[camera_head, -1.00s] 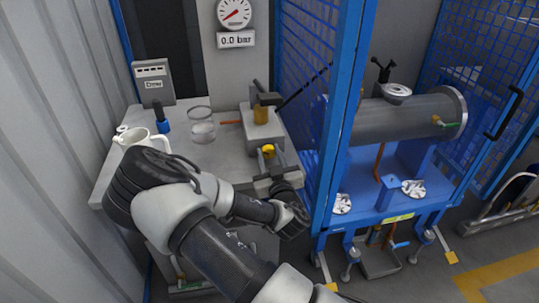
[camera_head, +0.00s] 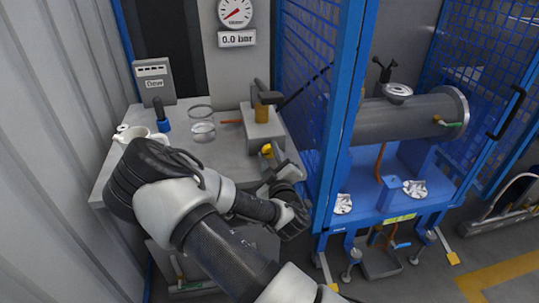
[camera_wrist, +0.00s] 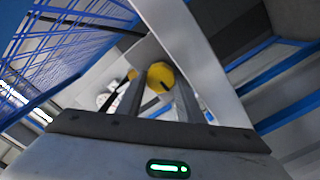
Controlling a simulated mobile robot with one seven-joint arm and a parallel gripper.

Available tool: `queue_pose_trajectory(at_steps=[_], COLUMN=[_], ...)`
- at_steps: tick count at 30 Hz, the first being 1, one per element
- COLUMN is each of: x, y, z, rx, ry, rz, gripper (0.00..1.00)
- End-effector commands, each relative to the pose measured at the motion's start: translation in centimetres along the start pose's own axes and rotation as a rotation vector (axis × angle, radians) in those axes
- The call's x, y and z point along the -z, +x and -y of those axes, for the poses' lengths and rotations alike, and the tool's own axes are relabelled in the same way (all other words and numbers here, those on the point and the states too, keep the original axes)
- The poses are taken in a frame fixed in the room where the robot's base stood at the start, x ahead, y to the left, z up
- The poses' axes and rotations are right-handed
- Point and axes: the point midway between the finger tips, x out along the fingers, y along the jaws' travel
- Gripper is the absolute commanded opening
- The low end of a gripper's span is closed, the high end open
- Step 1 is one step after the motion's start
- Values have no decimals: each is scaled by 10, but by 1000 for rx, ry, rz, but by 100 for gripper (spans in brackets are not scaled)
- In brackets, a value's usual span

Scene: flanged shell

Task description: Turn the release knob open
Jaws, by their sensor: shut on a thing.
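The yellow release knob (camera_head: 266,150) sits low on the front of the grey pump block (camera_head: 262,128) at the bench's right end. In the wrist view the knob (camera_wrist: 161,76) shows as a yellow disc with a dark slot, between the tips of my two fingers. My gripper (camera_head: 271,160) has come up to it from the front and below and is shut on it. In the head view my gripper body sits tilted, and its fingers partly hide the knob. A pressure gauge (camera_head: 235,12) above has a 0.0 bar display (camera_head: 237,39).
A blue mesh cage post (camera_head: 340,120) rises close to the right of my gripper. A grey cylindrical vessel (camera_head: 400,120) lies beyond it.

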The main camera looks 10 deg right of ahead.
Motion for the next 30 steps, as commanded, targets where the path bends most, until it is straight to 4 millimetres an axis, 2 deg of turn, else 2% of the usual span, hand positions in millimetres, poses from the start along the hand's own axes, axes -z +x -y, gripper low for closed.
queue_pose_trajectory(at_steps=[17,18,20,30], x=[-1,-1,-1,-1], y=[0,0,0,0], z=[0,0,0,3], rx=[0,0,0,6], ry=[-37,-37,-36,-33], rz=[2,2,2,2], gripper=[11,40,50,52])
